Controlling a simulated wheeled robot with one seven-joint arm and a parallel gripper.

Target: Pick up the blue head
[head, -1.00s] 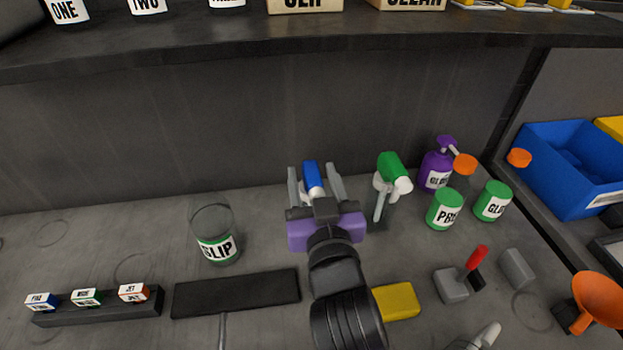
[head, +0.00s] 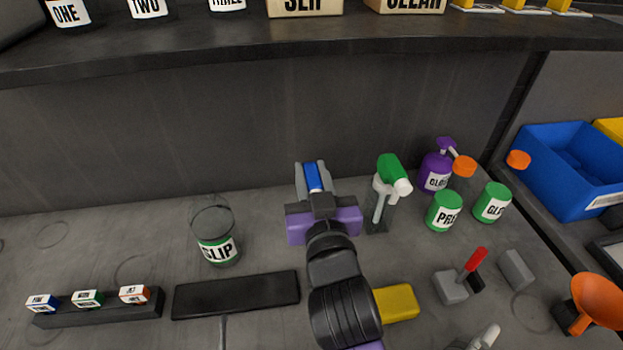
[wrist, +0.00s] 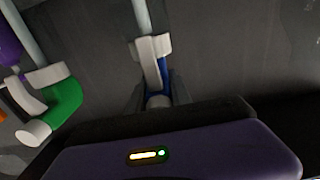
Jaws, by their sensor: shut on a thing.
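The blue head (head: 313,177) is a spray head, at the back middle of the bench in the head view. My gripper (head: 312,172) is shut on it, with one finger on each side. In the wrist view the blue head (wrist: 163,72) shows between the fingers, with a white part and a pale tube running up from it. Much of it is hidden by the fingers. I cannot tell whether it is lifted off the bench.
A green spray head (head: 389,173) stands close to the right of my gripper. Beyond it are a purple pump bottle (head: 435,170) and green-lidded pots (head: 444,211). A clear SLIP cup (head: 216,238) stands to the left. The shelf (head: 230,50) overhangs the back.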

